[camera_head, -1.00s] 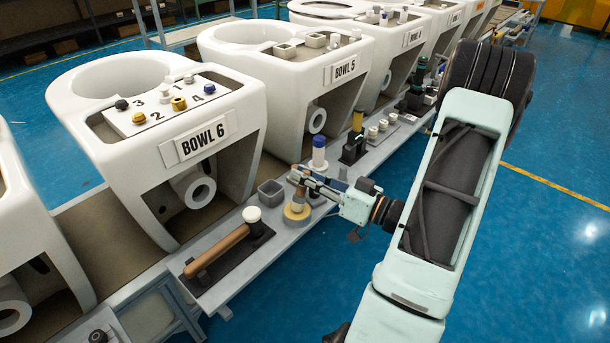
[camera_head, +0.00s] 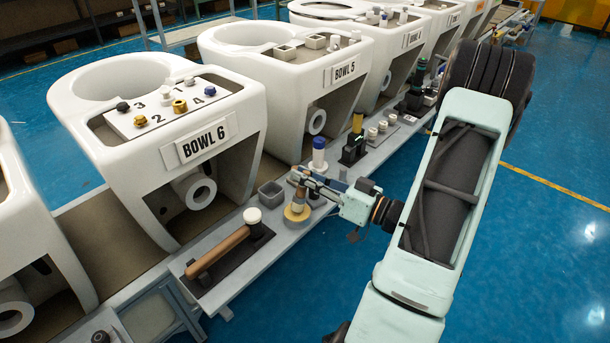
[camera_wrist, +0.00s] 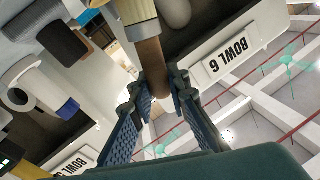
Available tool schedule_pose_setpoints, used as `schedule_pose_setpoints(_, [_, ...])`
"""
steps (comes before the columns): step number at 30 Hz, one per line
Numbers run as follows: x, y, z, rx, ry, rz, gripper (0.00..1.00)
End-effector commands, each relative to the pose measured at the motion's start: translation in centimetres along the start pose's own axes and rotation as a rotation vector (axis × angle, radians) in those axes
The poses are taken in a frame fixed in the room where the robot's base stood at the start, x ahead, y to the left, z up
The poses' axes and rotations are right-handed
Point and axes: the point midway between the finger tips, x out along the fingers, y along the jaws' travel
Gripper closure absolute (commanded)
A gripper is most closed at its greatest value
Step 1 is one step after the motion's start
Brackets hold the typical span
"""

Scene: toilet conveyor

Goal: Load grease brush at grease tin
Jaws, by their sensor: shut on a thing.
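The grease brush (camera_head: 299,196) stands roughly upright, its lower end at the yellowish grease tin (camera_head: 297,214) on the grey side shelf. Whether the bristles touch grease is hidden. My gripper (camera_head: 304,178) reaches in from the right and is shut on the brush's handle near its top. In the wrist view the brown handle (camera_wrist: 151,58) lies between the two fingertips of my gripper (camera_wrist: 160,92), with the brush's wider pale section beyond it.
A blue-and-white bottle (camera_head: 318,155) is close behind my gripper. White toilet bowls, including Bowl 6 (camera_head: 250,110), line the conveyor behind. Blue floor lies open at right.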

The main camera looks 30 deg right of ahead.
Motion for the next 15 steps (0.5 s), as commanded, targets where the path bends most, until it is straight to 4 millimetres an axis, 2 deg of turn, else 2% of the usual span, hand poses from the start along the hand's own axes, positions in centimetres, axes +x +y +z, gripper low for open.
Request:
schedule_pose_setpoints(1, [0.1, -0.3, -0.9, -0.001, 0.002, -0.001, 1.0])
schedule_pose_setpoints(15, [0.3, -1.6, -4.6, -0.003, 0.005, -0.002, 1.0])
